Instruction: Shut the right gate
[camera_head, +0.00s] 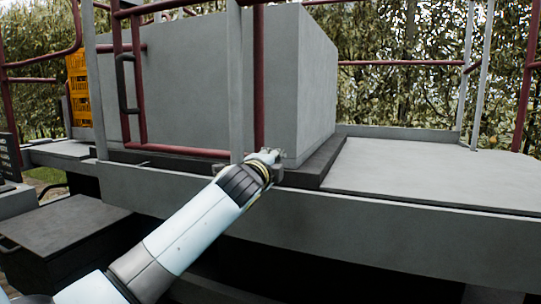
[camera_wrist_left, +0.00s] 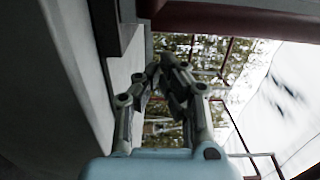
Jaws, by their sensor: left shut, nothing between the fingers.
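A dark red tube gate (camera_head: 190,151) with a dark handle (camera_head: 126,85) stands at the platform edge in the head view. Its bottom rail runs from the left upright towards a light grey post (camera_head: 235,80). A red upright (camera_head: 259,75) stands just right of that post. I cannot tell whether the gate is fully closed. My left gripper (camera_head: 272,156) is at the platform edge by the foot of the red upright. In the left wrist view its fingers (camera_wrist_left: 165,72) are together and empty. Contact with the red upright is unclear. My right gripper is not in view.
A large grey box (camera_head: 210,85) fills the platform behind the gate. Bare grey deck (camera_head: 420,175) lies to the right. Yellow crates (camera_head: 78,90) stand at the far left, and a dark grey step (camera_head: 60,225) sits lower left. Trees fill the background.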

